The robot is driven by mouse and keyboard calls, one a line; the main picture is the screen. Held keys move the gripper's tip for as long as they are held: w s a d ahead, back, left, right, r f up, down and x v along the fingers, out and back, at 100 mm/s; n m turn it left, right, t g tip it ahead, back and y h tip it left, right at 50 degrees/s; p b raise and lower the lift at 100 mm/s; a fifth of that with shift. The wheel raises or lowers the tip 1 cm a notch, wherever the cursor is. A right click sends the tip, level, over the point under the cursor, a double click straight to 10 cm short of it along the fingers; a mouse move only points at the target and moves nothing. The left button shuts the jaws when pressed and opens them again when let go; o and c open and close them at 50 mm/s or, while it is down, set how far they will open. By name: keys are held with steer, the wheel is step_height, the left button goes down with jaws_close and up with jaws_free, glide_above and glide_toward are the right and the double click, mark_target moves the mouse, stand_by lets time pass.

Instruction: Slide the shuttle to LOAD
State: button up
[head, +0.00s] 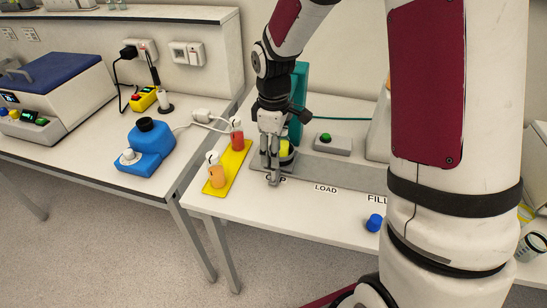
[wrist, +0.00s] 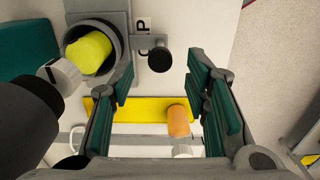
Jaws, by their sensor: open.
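The shuttle is at the CAP label, at the left end of the grey rail (head: 345,175). It is a dark round holder with a yellow-green piece (head: 285,150) in it; this piece also shows in the wrist view (wrist: 88,52). A short bar ends in a dark round knob (wrist: 158,60) on the shuttle's side. My gripper (head: 273,182) points down at CAP and partly hides the shuttle. In the wrist view my gripper (wrist: 162,66) is open, its fingers on either side of the knob with gaps showing. The LOAD label (head: 325,188) lies right of CAP.
A yellow strip (head: 238,163) with two capped orange-red bottles stands left of the rail. A teal upright (head: 300,95) stands behind the shuttle. A green-button box (head: 332,143) sits behind the rail.

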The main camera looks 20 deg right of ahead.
steer(key=shift+f, duration=1.6)
jaws_close()
